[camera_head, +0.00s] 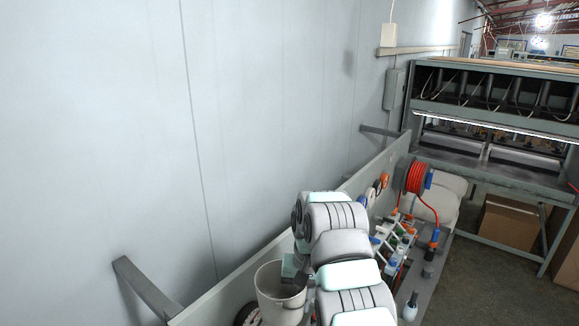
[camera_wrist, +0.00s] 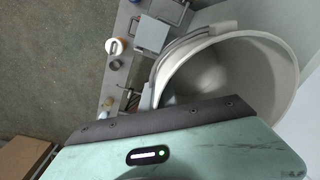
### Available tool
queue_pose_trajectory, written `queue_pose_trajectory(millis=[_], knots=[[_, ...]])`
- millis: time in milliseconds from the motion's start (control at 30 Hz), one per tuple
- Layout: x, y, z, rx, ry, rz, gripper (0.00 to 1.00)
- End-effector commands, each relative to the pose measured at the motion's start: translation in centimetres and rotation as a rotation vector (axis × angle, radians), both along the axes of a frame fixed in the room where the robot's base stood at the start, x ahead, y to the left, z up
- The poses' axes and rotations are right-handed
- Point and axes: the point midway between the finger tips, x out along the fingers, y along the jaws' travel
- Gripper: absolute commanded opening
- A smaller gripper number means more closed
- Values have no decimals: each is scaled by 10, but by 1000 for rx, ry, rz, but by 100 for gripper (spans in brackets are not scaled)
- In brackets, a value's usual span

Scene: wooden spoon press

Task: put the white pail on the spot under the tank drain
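The white pail (camera_head: 268,300) is at the bottom of the head view, upright, with its open top facing up. It fills the upper right of the wrist view (camera_wrist: 258,62), where I look into its empty inside. My gripper (camera_head: 293,274) is at the pail's right rim in the head view. In the wrist view its dark front edge (camera_wrist: 150,122) overlaps the pail's near rim. Its fingertips are hidden, so I cannot tell whether they are open or shut on the rim. I cannot make out the tank drain or the spot under it.
A small white bottle (camera_head: 410,307) stands right of my arm. A large press (camera_head: 490,120) and a cardboard box (camera_head: 508,221) are farther right.

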Motion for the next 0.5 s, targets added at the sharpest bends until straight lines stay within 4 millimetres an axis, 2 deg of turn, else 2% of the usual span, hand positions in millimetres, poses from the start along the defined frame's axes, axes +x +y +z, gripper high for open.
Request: queue_pose_trajectory(millis=[33, 133, 267, 500], knots=[[0, 11, 18, -2, 0, 16, 0], [0, 24, 27, -2, 0, 35, 0], [0, 32, 31, -3, 1, 47, 0], [0, 32, 29, -3, 1, 47, 0]])
